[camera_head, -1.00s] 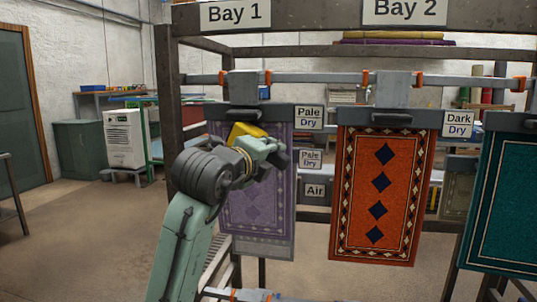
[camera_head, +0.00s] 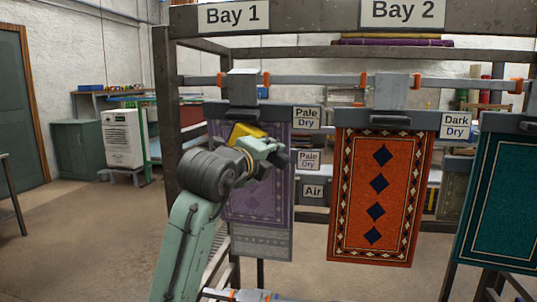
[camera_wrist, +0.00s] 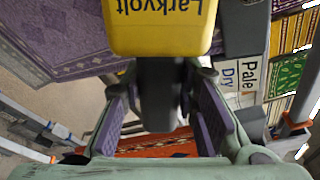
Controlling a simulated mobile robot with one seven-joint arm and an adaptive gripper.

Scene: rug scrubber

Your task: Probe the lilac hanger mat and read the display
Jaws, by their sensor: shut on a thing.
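The lilac mat (camera_head: 262,215) hangs from a dark hanger bar under the Bay 1 sign, upright and patterned. It also shows in the wrist view (camera_wrist: 60,35), at the upper left. My gripper (camera_head: 274,152) is in front of the mat's upper part. In the wrist view my gripper (camera_wrist: 165,105) is shut on the dark handle of a yellow meter (camera_wrist: 160,28), marked "Larkvolt" and upside down there. The meter also shows in the head view (camera_head: 243,133), in front of the mat. Its display is not visible, and I cannot tell whether it touches the mat.
An orange mat (camera_head: 380,195) with dark blue diamonds hangs under Bay 2, and a teal mat (camera_head: 500,200) hangs at the far right. "Pale Dry" (camera_head: 307,118), "Dark Dry" (camera_head: 456,126) and "Air" (camera_head: 314,191) labels are on the rack. The floor at left is open.

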